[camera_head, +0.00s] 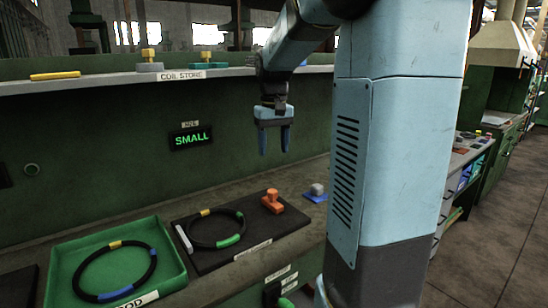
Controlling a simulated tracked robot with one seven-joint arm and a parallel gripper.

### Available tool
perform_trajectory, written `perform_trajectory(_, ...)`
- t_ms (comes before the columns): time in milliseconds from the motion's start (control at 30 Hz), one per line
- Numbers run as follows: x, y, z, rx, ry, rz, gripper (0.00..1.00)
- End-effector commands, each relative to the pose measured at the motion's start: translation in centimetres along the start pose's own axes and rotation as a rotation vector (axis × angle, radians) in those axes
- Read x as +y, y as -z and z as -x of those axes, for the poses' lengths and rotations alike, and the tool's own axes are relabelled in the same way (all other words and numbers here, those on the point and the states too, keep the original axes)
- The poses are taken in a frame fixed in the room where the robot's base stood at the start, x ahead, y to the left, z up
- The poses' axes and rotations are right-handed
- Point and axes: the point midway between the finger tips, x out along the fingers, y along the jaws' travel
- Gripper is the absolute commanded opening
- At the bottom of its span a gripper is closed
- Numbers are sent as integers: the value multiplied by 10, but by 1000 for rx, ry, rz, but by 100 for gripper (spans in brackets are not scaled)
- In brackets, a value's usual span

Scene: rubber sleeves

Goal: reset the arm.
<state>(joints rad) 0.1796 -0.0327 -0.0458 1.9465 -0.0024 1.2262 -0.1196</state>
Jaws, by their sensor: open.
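My gripper (274,140) hangs at the end of my blue arm, fingers pointing down. The two fingers are apart with nothing between them. It is in the air above the back of the bench (180,205), clear of everything on it. My blue column stands to the right of it and hides part of the bench.
A green tray (58,262) holds a black ring with yellow and blue bands.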

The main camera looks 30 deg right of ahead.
Motion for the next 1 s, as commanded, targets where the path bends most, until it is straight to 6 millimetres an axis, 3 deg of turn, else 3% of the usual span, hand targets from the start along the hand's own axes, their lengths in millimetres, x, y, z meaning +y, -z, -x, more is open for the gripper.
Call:
perform_trajectory(667,-1,-4,6,7,0,1,58)
perform_trajectory(767,-7,-14,10,30,-1,7,58)
perform_trajectory(1000,-32,-67,21,140,-3,30,58)
